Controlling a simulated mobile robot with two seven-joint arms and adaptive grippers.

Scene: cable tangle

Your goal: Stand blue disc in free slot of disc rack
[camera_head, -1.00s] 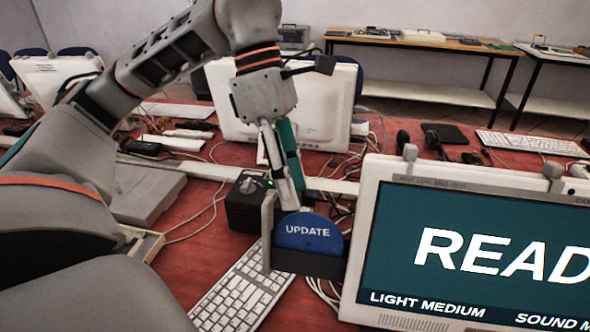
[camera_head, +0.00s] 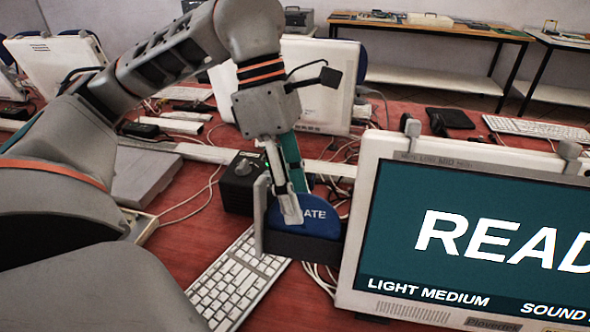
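The blue disc (camera_head: 325,222) stands upright in a dark holder (camera_head: 300,246) with a grey upright plate (camera_head: 260,215) at its left. Only the last letters of its white lettering show. My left gripper (camera_head: 294,205) points down at the disc's left part. Its grey finger lies in front of the disc and covers some lettering; a teal finger-like part (camera_head: 291,158) goes down behind the disc's top edge. I cannot tell whether the fingers press on the disc. I cannot make out a separate rack with a free slot. My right gripper is not in view.
A large monitor (camera_head: 470,240) stands close on the right. A white keyboard (camera_head: 235,280) lies in front of the holder, and a black box with a knob (camera_head: 240,182) stands behind left. Loose cables (camera_head: 190,218) cross the red table (camera_head: 190,255).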

